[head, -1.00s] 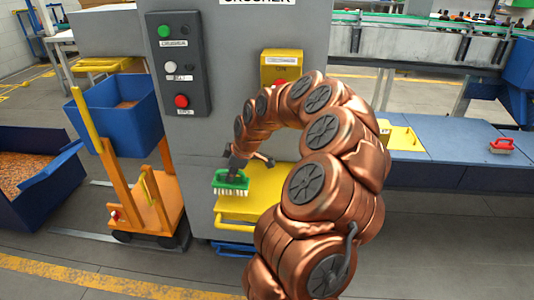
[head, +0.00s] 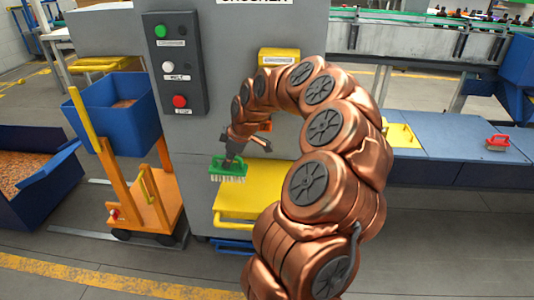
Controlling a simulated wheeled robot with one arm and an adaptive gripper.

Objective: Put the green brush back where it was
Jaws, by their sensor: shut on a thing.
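The green brush (head: 228,170), with pale bristles pointing down, is at the end of my copper-coloured arm. My gripper (head: 236,160) is shut on the brush from above. The brush is in front of the grey crusher cabinet, by the left end of the yellow tray (head: 262,200). I cannot tell whether its bristles touch the tray or hang above it. My arm hides part of the tray's right side.
A red brush (head: 497,142) lies on the blue bench (head: 450,141) at the right, with a yellow plate (head: 402,136) nearer. Crusher buttons (head: 175,63) are on the cabinet. An orange trolley (head: 150,208) and blue bins (head: 40,190) stand left. Front floor is clear.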

